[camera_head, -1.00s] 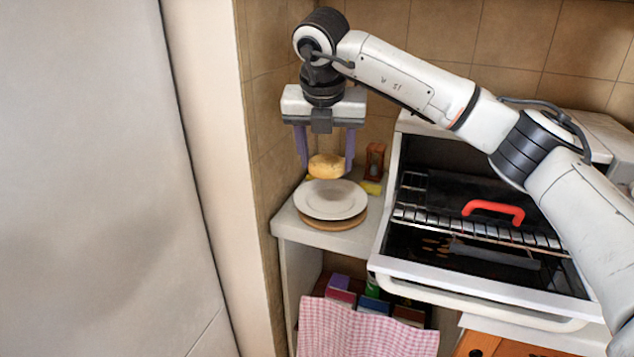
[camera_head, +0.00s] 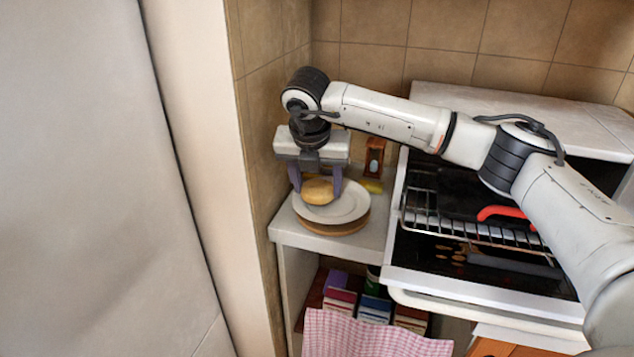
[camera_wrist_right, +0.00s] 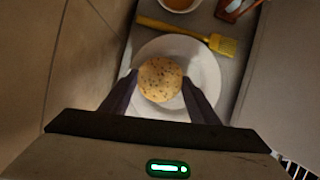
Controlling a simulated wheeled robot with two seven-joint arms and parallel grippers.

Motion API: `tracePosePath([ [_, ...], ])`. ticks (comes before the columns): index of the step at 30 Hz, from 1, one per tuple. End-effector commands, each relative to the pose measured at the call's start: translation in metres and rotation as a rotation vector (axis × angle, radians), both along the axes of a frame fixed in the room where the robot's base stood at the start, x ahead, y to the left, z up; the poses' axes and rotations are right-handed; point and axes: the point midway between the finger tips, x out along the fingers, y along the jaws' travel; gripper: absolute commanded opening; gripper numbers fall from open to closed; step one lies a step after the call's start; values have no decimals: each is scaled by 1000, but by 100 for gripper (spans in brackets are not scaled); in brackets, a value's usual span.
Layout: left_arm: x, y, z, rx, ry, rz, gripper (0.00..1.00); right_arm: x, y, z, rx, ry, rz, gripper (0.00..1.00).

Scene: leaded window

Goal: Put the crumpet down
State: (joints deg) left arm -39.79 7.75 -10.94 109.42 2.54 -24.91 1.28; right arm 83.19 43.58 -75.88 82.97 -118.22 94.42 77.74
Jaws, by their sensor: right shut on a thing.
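The crumpet (camera_head: 318,191) is round and golden, and in the right wrist view its speckled top (camera_wrist_right: 160,79) shows between the two fingers. My right gripper (camera_head: 316,190) is shut on it, pointing down. The crumpet is over the white plate (camera_head: 345,209), toward its left side in the head view; I cannot tell whether it touches the plate. The plate also shows around the crumpet in the right wrist view (camera_wrist_right: 205,70). It sits on a round wooden board (camera_head: 335,229) on the counter. My left gripper is not in view.
An hourglass (camera_head: 374,157) stands behind the plate. A yellow brush (camera_wrist_right: 190,35) and a small bowl (camera_wrist_right: 180,3) lie beyond it. The tiled wall is close on the left. On the right is an open oven with a rack (camera_head: 470,228) and red handle (camera_head: 503,212).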

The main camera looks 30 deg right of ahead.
Motion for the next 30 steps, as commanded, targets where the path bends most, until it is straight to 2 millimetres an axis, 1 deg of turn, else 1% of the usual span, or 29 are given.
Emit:
tracePosePath([
  [7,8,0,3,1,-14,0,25,0,0,-2,0,-1,0,30],
  [13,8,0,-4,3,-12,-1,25,0,0,-10,-1,0,1,30],
  [14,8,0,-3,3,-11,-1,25,0,0,-10,0,0,1,57],
  [15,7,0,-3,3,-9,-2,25,0,0,-8,-1,1,1,64],
  [17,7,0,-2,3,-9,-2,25,0,0,-9,-1,1,1,74],
  [25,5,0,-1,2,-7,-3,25,-1,1,-8,0,3,2,74],
  [28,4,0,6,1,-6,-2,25,0,1,-1,0,2,3,74],
  [30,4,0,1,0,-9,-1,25,-2,4,5,3,-1,4,74],
])
